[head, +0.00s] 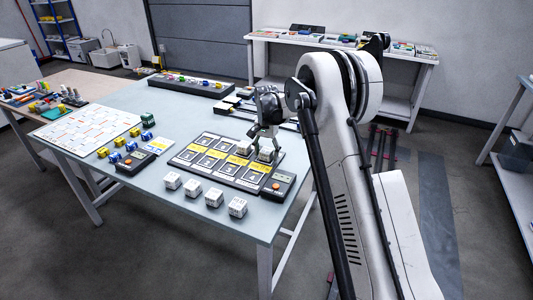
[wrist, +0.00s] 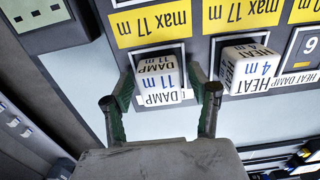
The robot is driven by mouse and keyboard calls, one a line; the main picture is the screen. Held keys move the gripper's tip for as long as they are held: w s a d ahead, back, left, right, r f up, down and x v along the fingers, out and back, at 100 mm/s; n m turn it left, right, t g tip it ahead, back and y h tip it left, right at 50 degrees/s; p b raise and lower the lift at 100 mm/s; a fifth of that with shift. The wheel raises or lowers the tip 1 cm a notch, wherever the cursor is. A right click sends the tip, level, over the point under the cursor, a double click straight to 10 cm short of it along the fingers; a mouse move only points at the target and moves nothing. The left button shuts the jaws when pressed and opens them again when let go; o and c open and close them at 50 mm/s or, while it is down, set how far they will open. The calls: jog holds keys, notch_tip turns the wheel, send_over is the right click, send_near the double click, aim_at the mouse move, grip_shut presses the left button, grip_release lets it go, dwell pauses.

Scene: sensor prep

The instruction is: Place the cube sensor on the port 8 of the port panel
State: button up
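A white cube sensor marked DAMP 11 m (wrist: 160,82) sits on a place at the end of the port panel (head: 187,158). My gripper (wrist: 162,80) has one finger on each side of this cube, with small gaps showing. In the head view my gripper (head: 262,137) is low over the panel's far right part. A second cube marked HEAT 4 m (wrist: 248,66) sits on the neighbouring port, and a port numbered 6 (wrist: 309,46) lies beyond it. The number under the DAMP cube is hidden. Several white cubes (head: 193,187) stand on the table in front of the panel.
A dark box with an orange button (head: 279,187) is at the panel's right end, and another (head: 133,162) is at its left. Blue and yellow blocks (head: 115,157) and a white chart board (head: 88,130) lie left. The table behind the panel is partly clear.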

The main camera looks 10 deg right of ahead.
aim_at(267, 150)
jog(key=shift+r, duration=0.1)
notch_tip(267, 150, up, 11)
jog(key=p, duration=0.1)
jog(key=s+r+n+t, duration=0.2)
jog(key=s+r, duration=0.9)
jog(key=r, duration=0.1)
jog(key=s+r+n+t, duration=0.2)
jog(key=s+r, duration=0.1)
jog(key=s, duration=0.9)
jog(key=s+r+n+t, duration=0.1)
jog(key=s+r+n, duration=0.1)
jog(key=s, duration=1)
jog(key=s+f+n+t, duration=0.1)
jog(key=s+f, duration=0.5)
jog(key=s, duration=0.6)
jog(key=shift+s+n+t, duration=0.2)
jog(key=shift+n+t, duration=0.1)
jog(key=shift+t, duration=0.3)
